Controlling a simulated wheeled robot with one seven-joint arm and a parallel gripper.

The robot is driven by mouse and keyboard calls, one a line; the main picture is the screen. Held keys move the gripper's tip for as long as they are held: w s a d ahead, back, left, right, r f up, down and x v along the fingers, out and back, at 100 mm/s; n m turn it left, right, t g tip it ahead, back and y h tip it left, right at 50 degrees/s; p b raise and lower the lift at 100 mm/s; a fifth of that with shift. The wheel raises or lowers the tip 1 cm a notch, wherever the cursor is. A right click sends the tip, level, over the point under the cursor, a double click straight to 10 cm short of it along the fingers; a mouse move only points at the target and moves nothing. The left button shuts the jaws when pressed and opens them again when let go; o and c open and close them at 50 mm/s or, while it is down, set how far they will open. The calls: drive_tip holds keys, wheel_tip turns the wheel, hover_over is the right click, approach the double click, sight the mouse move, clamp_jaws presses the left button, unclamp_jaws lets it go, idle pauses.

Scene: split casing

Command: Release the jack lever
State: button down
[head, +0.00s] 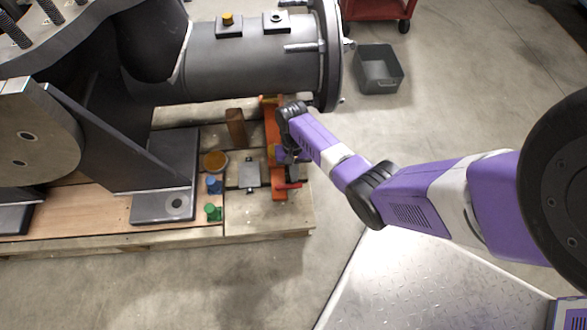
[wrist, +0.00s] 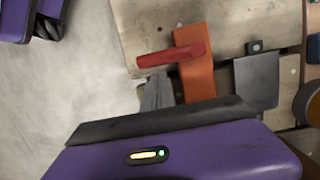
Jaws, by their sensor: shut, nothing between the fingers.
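The orange jack (head: 279,188) stands on the wooden pallet below the flanged end of the grey casing. Its red lever (head: 291,185) sticks out to the right near the jack's front end. In the wrist view the red lever (wrist: 172,54) lies across the orange jack body (wrist: 197,78) and points left. My gripper (head: 288,158) is at the jack, just behind the lever in the head view. It is shut with nothing held. In the wrist view, grey fingers (wrist: 156,92) show just below the lever, apart from it in the picture. My wrist housing hides part of the jack.
A grey plate (head: 249,175) lies left of the jack. Blue (head: 214,185) and green (head: 213,212) knobbed pieces and a round amber-topped item (head: 215,161) stand further left. A grey bin (head: 379,70) sits on open floor behind. The casing (head: 255,55) overhangs the jack's rear.

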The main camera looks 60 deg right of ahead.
drive_tip(key=shift+s+a+r, duration=0.25)
drive_tip(key=shift+a, duration=0.05)
drive_tip(key=shift+p, duration=0.3)
